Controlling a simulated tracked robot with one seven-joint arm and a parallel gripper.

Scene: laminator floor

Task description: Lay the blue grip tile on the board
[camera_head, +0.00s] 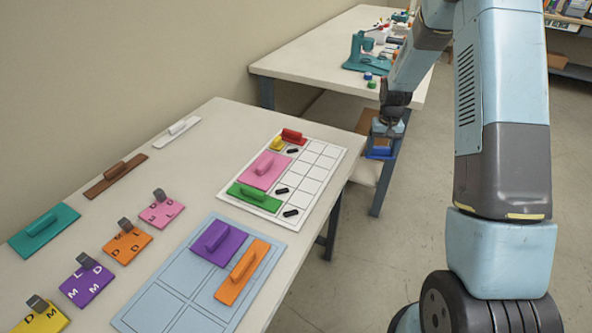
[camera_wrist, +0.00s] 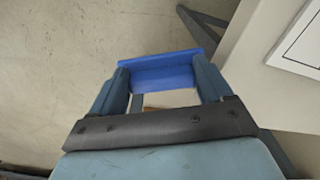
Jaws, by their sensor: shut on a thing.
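My gripper (camera_head: 386,132) is shut on the blue grip tile (camera_head: 380,153), beyond the right edge of the near table and apart from it. In the wrist view the blue tile (camera_wrist: 160,68) sits between the two fingers of my gripper (camera_wrist: 162,82); the tile's underside is hidden. A white gridded board (camera_head: 325,152) lies on the near table, with red, yellow, pink and green tiles on it, several empty cells and several small black pieces. A light-blue board (camera_head: 160,302) lies nearer, with a purple tile (camera_head: 219,243) and an orange tile (camera_head: 243,272) on it.
Teal (camera_head: 43,231), brown (camera_head: 115,176) and white (camera_head: 176,132) grip tiles lie along the wall side. Several lettered tiles with grey clips (camera_head: 128,242) form a row beside the light-blue board. A second table (camera_head: 320,50) with a teal device (camera_head: 360,55) stands behind.

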